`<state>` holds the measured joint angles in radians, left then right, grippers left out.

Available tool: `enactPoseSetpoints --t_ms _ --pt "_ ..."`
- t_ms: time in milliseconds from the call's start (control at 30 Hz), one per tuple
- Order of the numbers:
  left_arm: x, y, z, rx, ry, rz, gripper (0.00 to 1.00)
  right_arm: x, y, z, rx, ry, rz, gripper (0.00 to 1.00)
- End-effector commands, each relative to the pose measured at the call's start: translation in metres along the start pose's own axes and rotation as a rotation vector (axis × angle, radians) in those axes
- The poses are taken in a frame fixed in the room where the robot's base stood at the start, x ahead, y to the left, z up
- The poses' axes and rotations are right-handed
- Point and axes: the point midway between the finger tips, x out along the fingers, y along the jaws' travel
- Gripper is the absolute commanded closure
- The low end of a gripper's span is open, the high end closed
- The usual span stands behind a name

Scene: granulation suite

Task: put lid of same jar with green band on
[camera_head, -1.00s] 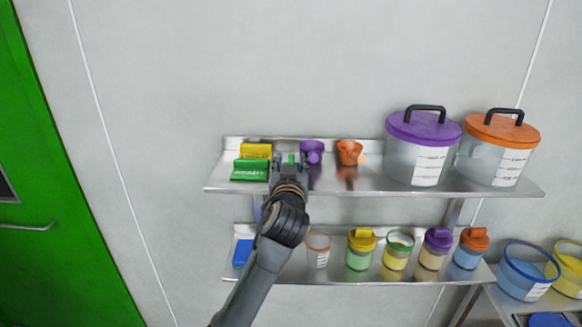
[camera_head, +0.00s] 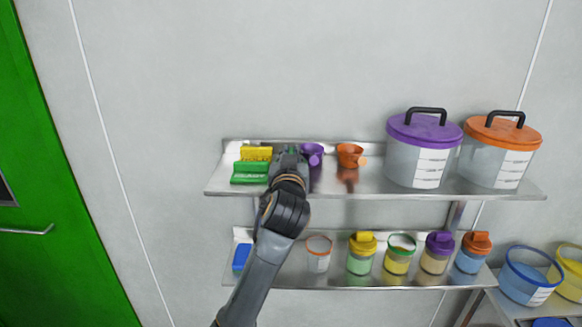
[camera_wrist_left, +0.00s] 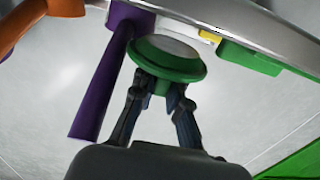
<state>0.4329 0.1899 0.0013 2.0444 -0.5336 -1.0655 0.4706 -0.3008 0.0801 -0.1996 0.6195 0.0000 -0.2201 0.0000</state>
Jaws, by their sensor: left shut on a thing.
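The jar with the green band (camera_head: 398,262) stands open on the lower shelf, with yellowish contents and a green rim. It is between a yellow-lidded jar and a purple-lidded jar. My left gripper (camera_head: 290,153) is at the upper shelf, left of the purple scoop, above and to the left of the jar. In the left wrist view my left gripper (camera_wrist_left: 160,98) is shut on a green lid (camera_wrist_left: 168,66) with a pale round face. In the head view my gripper hides this lid. My right gripper is not in view.
A purple scoop (camera_head: 312,153) and an orange scoop (camera_head: 349,155) are on the upper shelf (camera_head: 375,182). Green and yellow brushes (camera_head: 249,172) lie left of my gripper. Large lidded tubs (camera_head: 420,150) stand right. An open orange-rimmed jar (camera_head: 318,258) is on the lower shelf.

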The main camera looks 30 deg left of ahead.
Motion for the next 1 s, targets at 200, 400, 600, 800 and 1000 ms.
enactPoseSetpoints --t_ms 200,400,600,800,1000 --pt "-0.032 0.001 -0.004 -0.005 0.002 0.003 1.00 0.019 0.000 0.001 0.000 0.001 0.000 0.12" --pt "-0.077 0.001 -0.004 -0.006 0.002 0.004 1.00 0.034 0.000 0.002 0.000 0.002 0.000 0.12" --pt "-0.122 0.001 -0.005 -0.006 0.001 0.004 1.00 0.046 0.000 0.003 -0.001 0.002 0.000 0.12" --pt "-0.142 0.001 -0.013 0.005 -0.006 -0.001 1.00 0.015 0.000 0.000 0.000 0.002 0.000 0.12" --pt "-0.158 0.000 -0.015 0.003 -0.009 -0.003 1.00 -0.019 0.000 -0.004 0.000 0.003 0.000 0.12"
